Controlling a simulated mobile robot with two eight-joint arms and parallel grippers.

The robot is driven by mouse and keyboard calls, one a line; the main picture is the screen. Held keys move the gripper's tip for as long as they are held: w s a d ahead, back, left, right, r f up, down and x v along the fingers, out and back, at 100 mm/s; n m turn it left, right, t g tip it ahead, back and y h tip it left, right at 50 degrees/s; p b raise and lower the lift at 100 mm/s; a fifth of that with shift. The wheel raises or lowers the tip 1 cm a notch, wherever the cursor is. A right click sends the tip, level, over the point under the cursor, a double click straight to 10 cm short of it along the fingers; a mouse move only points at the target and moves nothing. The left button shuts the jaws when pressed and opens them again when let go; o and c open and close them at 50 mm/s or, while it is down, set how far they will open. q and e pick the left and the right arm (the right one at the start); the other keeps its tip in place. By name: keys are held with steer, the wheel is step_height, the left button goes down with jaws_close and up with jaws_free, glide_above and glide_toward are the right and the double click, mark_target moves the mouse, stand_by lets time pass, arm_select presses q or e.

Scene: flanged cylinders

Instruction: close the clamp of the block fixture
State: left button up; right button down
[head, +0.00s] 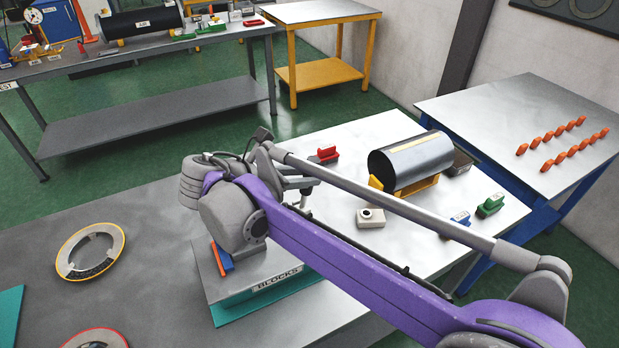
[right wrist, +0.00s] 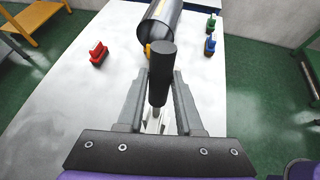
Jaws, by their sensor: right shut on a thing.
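My right arm reaches in from the right in the head view, and its gripper (head: 302,186) is over the worktable. In the right wrist view my right gripper (right wrist: 160,88) is shut on a black cylindrical handle (right wrist: 160,62) standing between its fingers, with pale metal below it. The grey fixture plate labelled BLOCKS (head: 278,280) sits on a teal base. An orange block and a blue block (head: 226,258) stand on it. My arm hides part of the fixture, and the clamp's arm and lock position cannot be made out. My left gripper is not in view.
A dark cylinder (head: 412,160) rests on yellow supports, also ahead in the wrist view (right wrist: 163,20). A red piece (head: 324,155), a pale block with a round hole (head: 370,217) and a green piece (head: 491,205) stand around it. A yellow-rimmed ring (head: 121,246) lies at left.

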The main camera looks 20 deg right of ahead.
steer(key=shift+a, duration=0.1)
stand_by(0.4)
steer(key=c, duration=0.6)
jaws_free()
steer(key=shift+a, duration=0.25)
steer(key=shift+d, duration=0.1)
steer(key=v, duration=1.1)
steer(key=shift+f, duration=0.15)
